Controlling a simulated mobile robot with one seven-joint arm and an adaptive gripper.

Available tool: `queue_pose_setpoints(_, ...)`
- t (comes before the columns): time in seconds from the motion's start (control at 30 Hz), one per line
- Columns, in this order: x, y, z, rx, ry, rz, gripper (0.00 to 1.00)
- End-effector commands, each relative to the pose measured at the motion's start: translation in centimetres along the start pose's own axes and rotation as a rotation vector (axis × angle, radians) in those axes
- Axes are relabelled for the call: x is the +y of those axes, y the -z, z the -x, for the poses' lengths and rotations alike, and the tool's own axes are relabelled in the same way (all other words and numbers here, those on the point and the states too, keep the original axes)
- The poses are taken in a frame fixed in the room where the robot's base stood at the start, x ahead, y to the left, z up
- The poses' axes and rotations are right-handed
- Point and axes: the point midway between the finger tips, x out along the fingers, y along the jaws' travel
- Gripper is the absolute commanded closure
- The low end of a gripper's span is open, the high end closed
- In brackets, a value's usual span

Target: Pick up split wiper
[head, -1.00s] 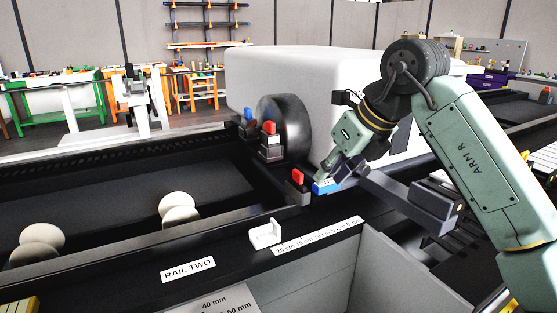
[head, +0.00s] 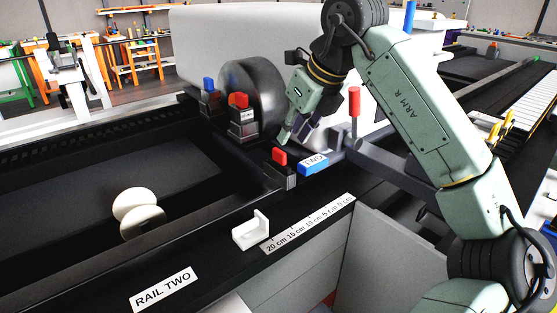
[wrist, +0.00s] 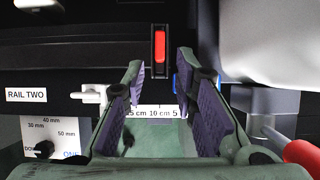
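No part is labelled split wiper, and I cannot tell for sure which one it is. My gripper (head: 287,135) hangs above the rail, just behind a dark block with a red tab (head: 280,157) and a blue block marked TWO (head: 313,165). In the wrist view my gripper (wrist: 160,95) is open, with nothing between its purple-padded fingers. The red tab (wrist: 160,46) shows ahead, between and beyond the fingertips. The blue block (wrist: 176,83) is partly hidden by the right finger. A small white L-shaped bracket (head: 251,232) sits on the rail by the centimetre scale; it also shows in the wrist view (wrist: 92,94).
A red-topped post (head: 354,105) on a grey arm stands right of the blue block. A black wheel (head: 252,98) and a white housing (head: 225,40) stand behind.

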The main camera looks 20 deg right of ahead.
Motion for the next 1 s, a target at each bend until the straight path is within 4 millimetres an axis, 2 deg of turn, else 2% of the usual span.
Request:
queue_pose_setpoints(0.03, 0.1, 0.2, -1.1, 0.0, -0.002, 0.001, 0.74)
queue_pose_setpoints(0.2, 0.1, 0.2, -3.7, -0.001, -0.002, 0.002, 0.74)
queue_pose_setpoints(0.43, 0.0, 0.1, -6.4, 0.0, 0.0, 0.0, 0.74)
queue_pose_setpoints(0.83, 0.0, -0.1, -7.0, -0.001, 0.0, 0.0, 0.74)
queue_pose_setpoints(1.0, 0.0, -0.1, -7.0, -0.001, 0.0, 0.0, 0.8)
